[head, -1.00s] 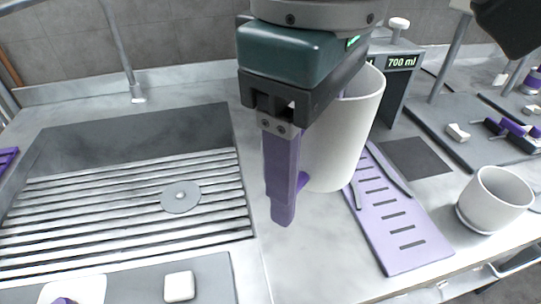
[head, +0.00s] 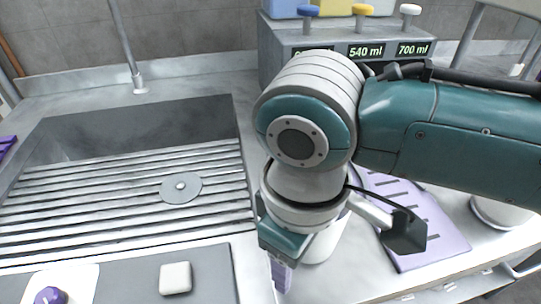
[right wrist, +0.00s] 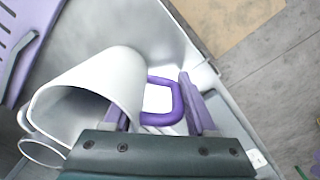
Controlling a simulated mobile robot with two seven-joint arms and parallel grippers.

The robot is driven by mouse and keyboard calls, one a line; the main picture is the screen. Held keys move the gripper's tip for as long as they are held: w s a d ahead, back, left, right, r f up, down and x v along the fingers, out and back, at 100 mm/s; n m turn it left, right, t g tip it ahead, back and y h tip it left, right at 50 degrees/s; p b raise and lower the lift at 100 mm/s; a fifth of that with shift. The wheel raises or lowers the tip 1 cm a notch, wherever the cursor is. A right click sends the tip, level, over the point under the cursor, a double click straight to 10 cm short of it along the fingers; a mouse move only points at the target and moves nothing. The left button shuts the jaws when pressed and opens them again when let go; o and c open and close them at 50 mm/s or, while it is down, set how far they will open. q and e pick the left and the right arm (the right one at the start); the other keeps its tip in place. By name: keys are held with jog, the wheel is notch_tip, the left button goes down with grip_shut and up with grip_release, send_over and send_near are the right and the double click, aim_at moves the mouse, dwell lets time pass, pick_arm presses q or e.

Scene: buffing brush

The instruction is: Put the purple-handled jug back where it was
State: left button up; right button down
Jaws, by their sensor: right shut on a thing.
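The white jug (right wrist: 85,85) has a purple handle (right wrist: 181,103), which lies between the purple fingers of my right gripper (right wrist: 155,98) in the right wrist view. The gripper is shut on the handle. In the head view my right gripper (head: 281,272) points down at the lower middle, and only a part of the jug (head: 326,246) shows behind it. My right arm hides most of the jug there. I cannot tell whether its base touches the counter. My left gripper is not in view.
A lilac slotted tray (head: 440,235) lies to the right. Another white vessel (head: 500,213) stands beyond it, partly hidden. The dispenser (head: 400,50) with volume displays stands behind. A sink with a slatted rack (head: 110,215) and a white block (head: 175,278) are left. The counter's front edge is close.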

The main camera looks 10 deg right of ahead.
jog(key=shift+f, duration=0.1)
jog(key=shift+c, duration=1)
grip_release()
